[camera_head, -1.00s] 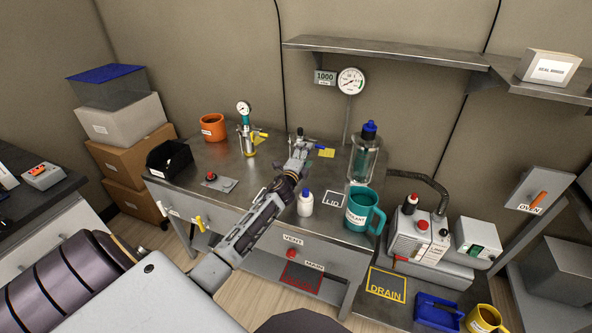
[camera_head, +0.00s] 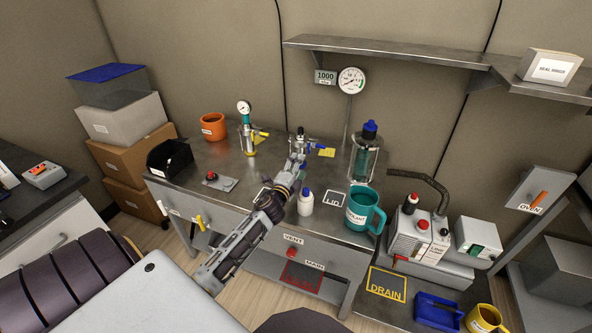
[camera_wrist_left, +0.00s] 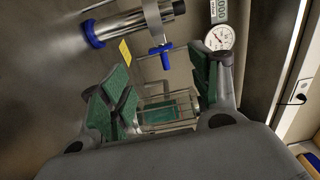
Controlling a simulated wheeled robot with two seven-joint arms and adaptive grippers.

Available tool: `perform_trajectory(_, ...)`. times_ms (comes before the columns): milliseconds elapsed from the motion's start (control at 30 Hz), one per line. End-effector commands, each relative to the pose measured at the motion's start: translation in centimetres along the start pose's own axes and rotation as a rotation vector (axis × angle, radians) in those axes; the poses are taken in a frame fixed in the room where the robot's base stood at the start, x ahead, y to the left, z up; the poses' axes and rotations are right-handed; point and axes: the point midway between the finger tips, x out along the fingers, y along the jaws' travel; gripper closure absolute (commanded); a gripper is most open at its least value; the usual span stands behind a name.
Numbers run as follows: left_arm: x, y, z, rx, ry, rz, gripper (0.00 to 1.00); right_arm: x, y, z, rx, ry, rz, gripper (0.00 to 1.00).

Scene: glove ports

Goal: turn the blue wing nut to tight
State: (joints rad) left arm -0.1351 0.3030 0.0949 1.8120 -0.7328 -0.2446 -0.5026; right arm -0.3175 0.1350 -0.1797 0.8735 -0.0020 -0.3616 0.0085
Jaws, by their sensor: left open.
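The blue wing nut (camera_head: 318,146) sits on the right side of a small metal vessel (camera_head: 300,142) on the bench. In the left wrist view the wing nut (camera_wrist_left: 160,50) shows as a blue T shape beyond the fingers, and the vessel (camera_wrist_left: 135,22) lies across the top with a blue ring. My left gripper (camera_head: 298,160) is in front of the vessel, hiding its lower part. In the left wrist view my left gripper (camera_wrist_left: 165,88) is open and empty, its green pads apart and not touching the wing nut. How far the wing nut is turned cannot be told. My right gripper is not in view.
A clear jar with blue cap (camera_head: 369,127), a white bottle (camera_head: 305,203) and a teal mug (camera_head: 365,209) stand right of the arm. A yellow-handled gauge vessel (camera_head: 247,135) stands to the left. A gauge (camera_head: 351,81) stands behind. A yellow note (camera_head: 327,153) lies beside the vessel.

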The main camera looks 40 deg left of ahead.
Motion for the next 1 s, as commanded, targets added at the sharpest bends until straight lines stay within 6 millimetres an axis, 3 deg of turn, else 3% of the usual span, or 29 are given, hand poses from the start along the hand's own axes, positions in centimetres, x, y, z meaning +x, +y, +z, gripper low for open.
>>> perform_trajectory(300,-1.27,-0.04,-0.01,0.001,0.000,0.000,0.38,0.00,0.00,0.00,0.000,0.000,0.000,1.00)
perform_trajectory(1000,-1.28,-0.04,0.00,0.001,0.000,0.000,0.38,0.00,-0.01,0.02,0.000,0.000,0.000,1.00)
